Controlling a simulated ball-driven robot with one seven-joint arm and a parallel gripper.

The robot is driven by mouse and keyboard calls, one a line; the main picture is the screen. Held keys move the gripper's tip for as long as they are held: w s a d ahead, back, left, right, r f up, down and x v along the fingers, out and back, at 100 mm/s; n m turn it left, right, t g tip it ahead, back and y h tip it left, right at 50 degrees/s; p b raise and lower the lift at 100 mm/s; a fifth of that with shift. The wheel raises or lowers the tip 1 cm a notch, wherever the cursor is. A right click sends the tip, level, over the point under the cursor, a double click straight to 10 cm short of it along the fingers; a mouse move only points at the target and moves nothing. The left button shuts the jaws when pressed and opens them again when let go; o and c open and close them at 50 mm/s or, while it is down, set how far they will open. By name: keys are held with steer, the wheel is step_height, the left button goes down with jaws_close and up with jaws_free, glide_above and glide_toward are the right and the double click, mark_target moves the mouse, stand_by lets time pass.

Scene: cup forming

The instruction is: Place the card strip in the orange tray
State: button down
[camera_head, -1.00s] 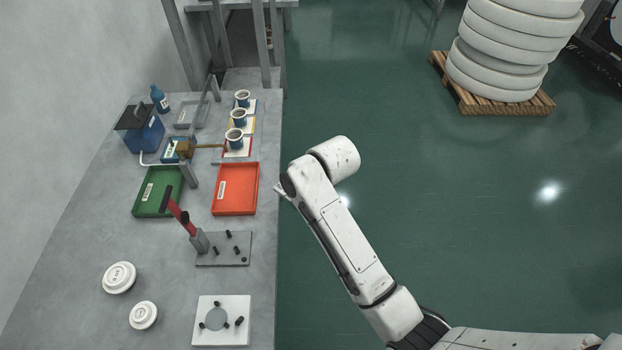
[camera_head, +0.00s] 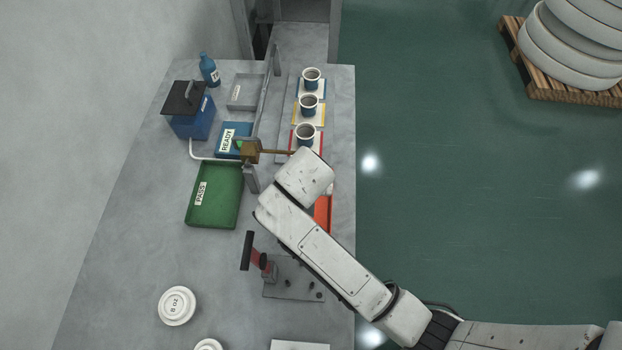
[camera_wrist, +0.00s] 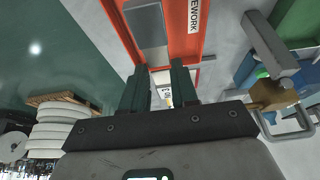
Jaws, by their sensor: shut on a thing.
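The orange tray (camera_head: 324,212) is mostly hidden under my arm in the head view; only its right part shows. In the wrist view the orange tray (camera_wrist: 186,46) lies beyond my fingertips, with a REWORK label on its right rim. My gripper (camera_wrist: 160,68) has two dark green fingers with a narrow gap and points toward the tray. A grey flat piece (camera_wrist: 147,28), which looks like the card strip, shows at the fingertips over the tray. Whether it touches the tray floor cannot be told. The head view hides the gripper and strip behind my arm.
A green PASS tray (camera_head: 214,196) lies to the left. A grey post with a brown block (camera_head: 250,152) and bar stands close beside my arm. Several cups (camera_head: 306,133) stand on coloured cards behind. A lever fixture (camera_head: 290,278) is in front. The floor lies right of the bench.

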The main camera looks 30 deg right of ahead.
mark_target(323, 205)
steer(key=shift+r+p, duration=0.1)
steer(key=shift+p, duration=0.2)
steer(key=shift+f+b, duration=1.4)
steer(key=shift+f, duration=1.1)
steer(key=shift+f+b, duration=0.6)
steer(key=shift+f, duration=1.25)
stand_by(1.5)
stand_by(0.5)
steer(key=shift+c, duration=1.5)
jaws_free()
